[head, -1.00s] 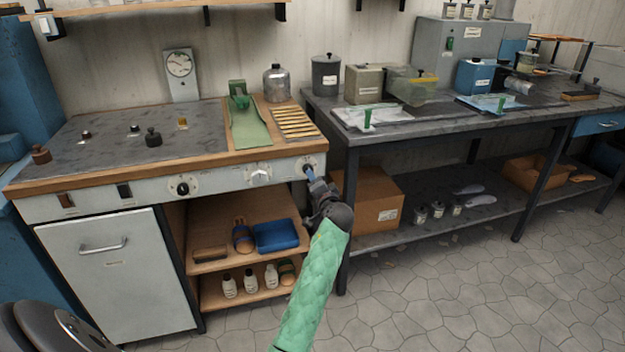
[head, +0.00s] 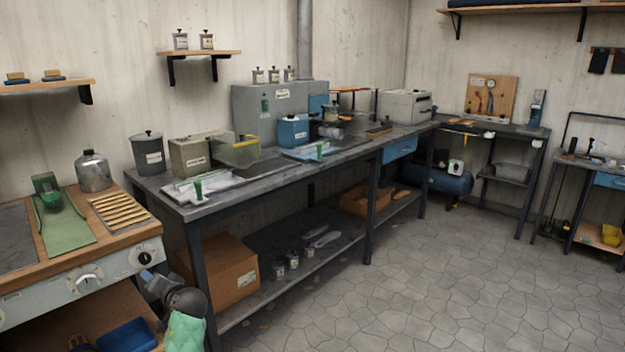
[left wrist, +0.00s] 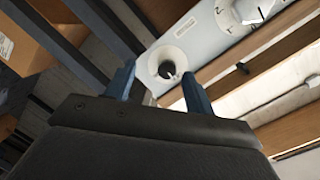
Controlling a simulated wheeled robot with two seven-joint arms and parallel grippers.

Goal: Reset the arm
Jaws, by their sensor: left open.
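My left gripper (head: 149,277) is low at the left in the head view, in front of the grey control panel (head: 75,287) of the wooden-topped bench. It is open and empty. In the left wrist view its two blue fingers (left wrist: 158,72) stand apart, with a black round knob (left wrist: 167,69) on a white dial showing between their tips. The same knob (head: 144,258) is just above the fingers in the head view. I cannot tell the exact gap between fingers and knob. My arm's green sleeve is cut by the bottom edge. My right gripper is not in view.
A dark table (head: 225,205) with jars and boxes stands right of the bench. A cardboard box (head: 222,272) sits on its lower shelf, close to my gripper. A blue tray (head: 127,336) is under the bench. The tiled floor (head: 430,285) at right is clear.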

